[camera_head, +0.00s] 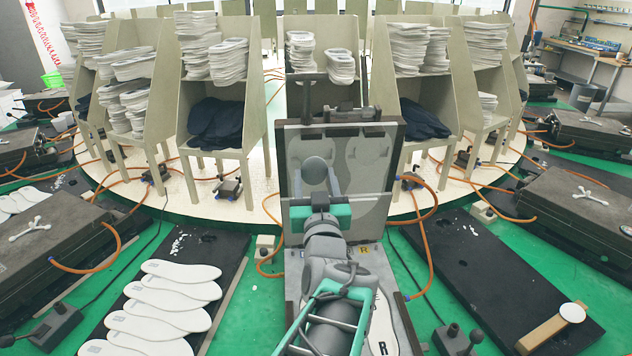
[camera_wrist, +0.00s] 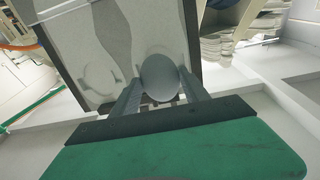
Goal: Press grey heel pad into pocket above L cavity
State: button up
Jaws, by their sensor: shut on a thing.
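My gripper (camera_head: 318,188) is shut on the grey heel pad (camera_head: 316,170), a smooth round disc held in front of the raised mould lid (camera_head: 392,206). In the wrist view the pad (camera_wrist: 160,78) sits between the two fingers, close to the lid face (camera_wrist: 155,25). The lid's grey face has insole-shaped areas; one rounded heel pocket (camera_wrist: 100,80) shows left of the pad in the wrist view. The pocket behind the pad is covered, and I cannot tell whether the pad touches it. My arm hides the L cavity in the lower mould; an R-marked insole (camera_head: 383,335) shows at right.
White insoles (camera_head: 160,310) lie on a black board at left. Orange hoses (camera_head: 428,250) run beside the mould. Shelves with stacked insoles (camera_head: 228,60) stand behind it.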

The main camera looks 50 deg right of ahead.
aim_at(314, 173)
jog(key=shift+p+x, duration=0.6)
jog(key=shift+x, duration=0.9)
jog(key=shift+w+d, duration=0.45)
jog(key=shift+x, duration=1.1)
jog(key=shift+r, duration=0.15)
jog(key=o, duration=1)
